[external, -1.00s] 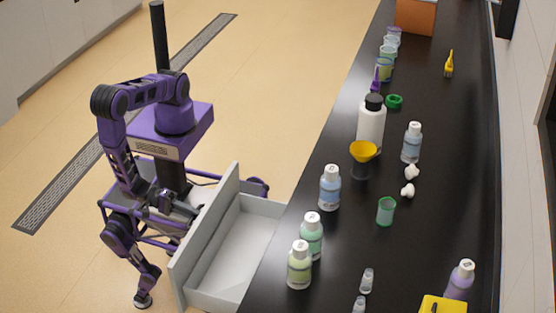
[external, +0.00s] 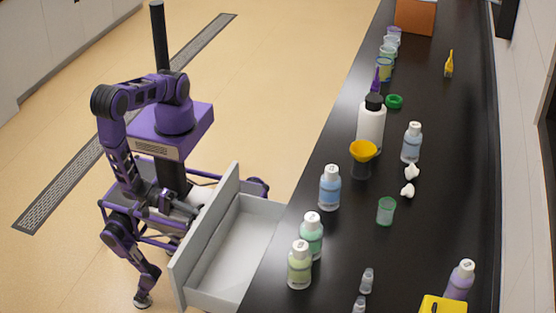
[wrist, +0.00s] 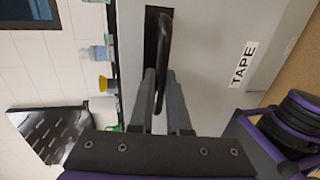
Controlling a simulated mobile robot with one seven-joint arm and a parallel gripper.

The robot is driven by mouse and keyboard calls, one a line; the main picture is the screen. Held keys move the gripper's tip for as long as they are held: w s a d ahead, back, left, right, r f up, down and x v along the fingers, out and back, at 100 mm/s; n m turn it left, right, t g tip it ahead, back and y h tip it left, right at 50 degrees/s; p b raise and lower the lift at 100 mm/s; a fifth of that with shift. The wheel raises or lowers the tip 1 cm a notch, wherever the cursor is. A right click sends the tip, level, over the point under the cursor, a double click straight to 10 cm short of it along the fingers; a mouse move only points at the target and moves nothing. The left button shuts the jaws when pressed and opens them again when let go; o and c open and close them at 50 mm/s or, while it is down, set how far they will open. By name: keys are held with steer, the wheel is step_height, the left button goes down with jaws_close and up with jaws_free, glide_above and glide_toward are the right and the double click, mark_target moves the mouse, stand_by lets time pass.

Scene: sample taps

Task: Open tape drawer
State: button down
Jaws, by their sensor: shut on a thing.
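The tape drawer (external: 240,255) stands pulled out from under the black counter, with its light grey inside visible and looking empty. Its front panel (wrist: 215,45) fills the middle of the wrist view, with a label reading TAPE. A black bar handle (wrist: 165,45) runs along the panel there. My gripper (wrist: 160,85) is shut on this handle, one finger on either side of it. In the external view my gripper is at the outer side of the drawer front (external: 207,238), where the front hides the handle.
The floor (external: 285,60) behind me is clear. My base stands close to the open drawer.

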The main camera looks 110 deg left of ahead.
steer(key=v, duration=0.2)
steer(key=f+v, duration=0.1)
steer(key=v, duration=0.1)
steer(key=shift+s+r, duration=0.15)
steer(key=shift+s, duration=0.1)
steer(key=c, duration=1.2)
jaws_free()
steer(key=shift+o, duration=0.2)
steer(key=v, duration=1.7)
steer(key=shift+s, duration=0.25)
